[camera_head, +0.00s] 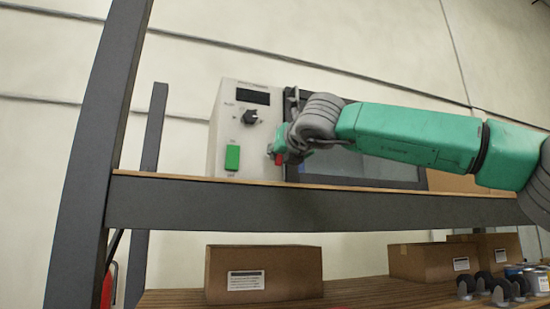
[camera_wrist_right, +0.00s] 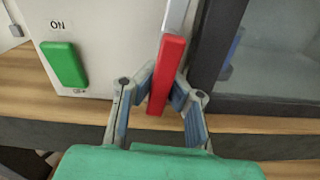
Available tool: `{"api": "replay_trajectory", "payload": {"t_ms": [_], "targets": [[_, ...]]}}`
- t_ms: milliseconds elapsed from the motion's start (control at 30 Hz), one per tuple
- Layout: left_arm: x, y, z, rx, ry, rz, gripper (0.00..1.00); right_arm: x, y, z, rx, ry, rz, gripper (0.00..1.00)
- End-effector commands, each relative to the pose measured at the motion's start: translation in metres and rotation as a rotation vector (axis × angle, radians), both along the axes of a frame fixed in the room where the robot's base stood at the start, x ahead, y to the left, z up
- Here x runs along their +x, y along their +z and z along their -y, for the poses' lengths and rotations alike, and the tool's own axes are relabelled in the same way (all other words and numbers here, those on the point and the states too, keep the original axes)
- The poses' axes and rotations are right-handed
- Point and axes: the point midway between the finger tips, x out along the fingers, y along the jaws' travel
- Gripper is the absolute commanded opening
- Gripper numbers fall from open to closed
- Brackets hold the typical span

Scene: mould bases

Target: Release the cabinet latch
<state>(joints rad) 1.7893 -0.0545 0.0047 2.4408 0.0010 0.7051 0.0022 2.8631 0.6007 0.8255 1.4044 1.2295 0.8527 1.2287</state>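The cabinet (camera_head: 215,140) is a light grey control box with a dark-framed glass door, standing on the upper shelf. The red latch handle (camera_wrist_right: 166,75) hangs upright beside the door frame; in the head view only a bit of red (camera_head: 278,159) shows at my gripper. My right gripper (camera_head: 281,155) is at the latch. In the right wrist view its two fingers (camera_wrist_right: 160,105) stand apart on either side of the red handle, with a gap visible at the lower tips. Whether the inner pads touch the handle I cannot tell. My left gripper is not in view.
A green switch (camera_head: 232,157) marked ON and a black knob (camera_head: 250,117) are on the panel left of the latch. The shelf edge (camera_head: 300,207) runs just below. Cardboard boxes (camera_head: 262,262) stand on the lower shelf. A dark post (camera_head: 95,150) rises at left.

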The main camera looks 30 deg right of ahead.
Motion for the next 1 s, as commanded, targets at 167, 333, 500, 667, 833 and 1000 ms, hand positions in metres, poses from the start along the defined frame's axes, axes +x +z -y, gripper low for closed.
{"api": "replay_trajectory", "payload": {"t_ms": [167, 333, 500, 667, 833, 1000], "targets": [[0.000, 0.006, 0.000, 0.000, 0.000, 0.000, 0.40, -0.004, 0.004, 0.005, -0.117, -0.003, -0.024, 0.00], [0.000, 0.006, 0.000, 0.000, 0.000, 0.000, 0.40, -0.004, 0.003, 0.005, -0.131, -0.003, -0.027, 0.00], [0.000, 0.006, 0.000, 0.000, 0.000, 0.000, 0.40, -0.004, 0.003, 0.005, -0.132, -0.002, -0.028, 0.17], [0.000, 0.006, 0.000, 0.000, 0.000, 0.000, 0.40, -0.001, 0.001, 0.005, -0.131, -0.002, -0.031, 0.34], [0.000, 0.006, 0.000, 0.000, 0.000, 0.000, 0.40, 0.005, -0.002, 0.005, -0.131, -0.002, -0.036, 0.34], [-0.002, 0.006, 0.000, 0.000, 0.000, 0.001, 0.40, -0.005, -0.002, 0.003, -0.131, -0.001, -0.036, 0.34]]}}
